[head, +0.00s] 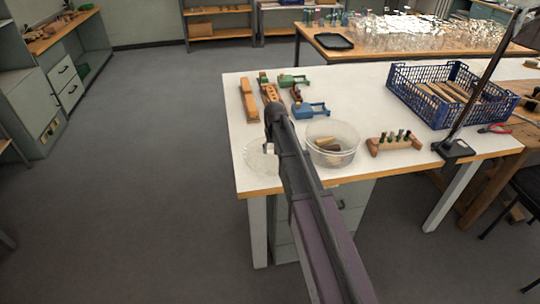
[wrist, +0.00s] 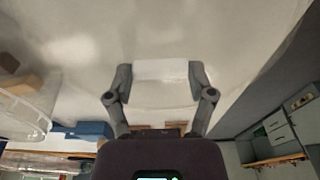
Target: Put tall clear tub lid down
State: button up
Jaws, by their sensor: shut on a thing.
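The clear round lid (head: 260,160) shows in the head view at the near left of the white table, partly behind my arm. I cannot tell whether it touches the table top. In the wrist view my gripper (wrist: 160,80) has its two fingers shut on a pale block-like part (wrist: 160,70) of the lid, with the see-through disc spread around it. In the head view my arm hides the fingers. The tall clear tub (head: 347,133) stands open just right of my arm, with brown pieces inside. Its rim also shows at the left in the wrist view (wrist: 22,115).
On the white table (head: 380,88) are wooden blocks (head: 248,100), a blue clamp-like item (head: 310,109), a green one (head: 293,80), a wooden stand (head: 394,143) and a blue crate (head: 437,111). A lamp base (head: 453,149) stands at right. The near left edge is close to the lid.

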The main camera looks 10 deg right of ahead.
aim_at(271, 149)
dwell(0.3)
jog(key=shift+w, duration=0.3)
jog(key=shift+w+a+f+b, duration=0.2)
jog(key=shift+w+f+b, duration=0.2)
jog(key=shift+f+b, duration=1.45)
jog(key=shift+f, duration=0.15)
jog(key=o, duration=0.9)
jog(key=shift+c, duration=0.2)
jog(key=shift+r, duration=0.25)
